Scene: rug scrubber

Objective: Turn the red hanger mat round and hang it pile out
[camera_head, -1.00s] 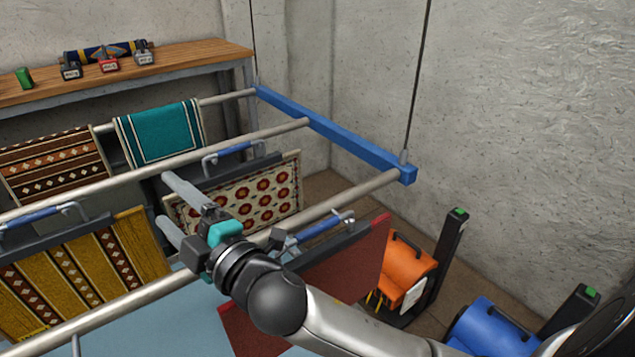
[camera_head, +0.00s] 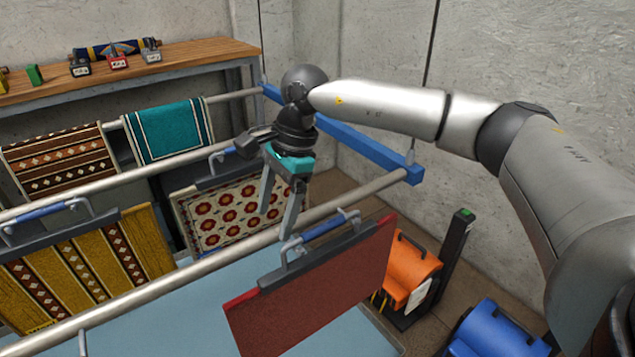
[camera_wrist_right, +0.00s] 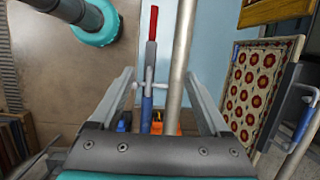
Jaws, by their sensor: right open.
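The red hanger mat (camera_head: 325,290) hangs below the front rail at its right part, its broad plain dark red face toward the head camera. I cannot tell whether this face is pile or backing. Its dark hanger bar has a blue handle (camera_head: 325,229) close to the rail. In the right wrist view the mat (camera_wrist_right: 153,25) shows nearly edge-on, with the blue handle (camera_wrist_right: 147,108) between the fingers. My right gripper (camera_head: 277,218) is open and empty, pointing down just left of the handle, beside the rail. My left gripper does not show.
Parallel metal rails (camera_head: 240,246) join a blue crossbar (camera_head: 365,145). A flower-patterned mat (camera_head: 225,215), a yellow striped mat (camera_head: 85,265), a brown rug (camera_head: 58,160) and a teal rug (camera_head: 168,133) hang nearby. Orange (camera_head: 410,268) and blue (camera_head: 492,328) machines stand on the right.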

